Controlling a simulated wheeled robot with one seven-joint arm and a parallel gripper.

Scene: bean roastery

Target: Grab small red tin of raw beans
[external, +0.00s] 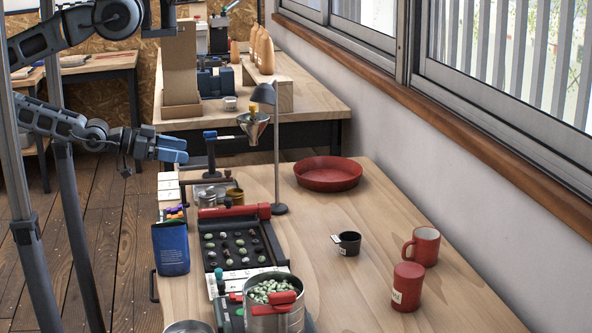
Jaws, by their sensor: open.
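A small red tin (407,287) with a white label stands upright at the front right of the wooden table (345,295). A red mug (426,246) stands just behind it to the right, close to it. My gripper (172,150) has blue fingers and is in the air beyond the left edge of the table. It is open and empty, far to the left of the tin, with nothing between its fingers.
A small black cup (348,244) and a red round tray (328,173) stand behind the tin. A pot of beans (272,309), a bean board (235,248), a funnel stand (277,160) and a blue bag (171,248) fill the left side. Table left of the tin is clear.

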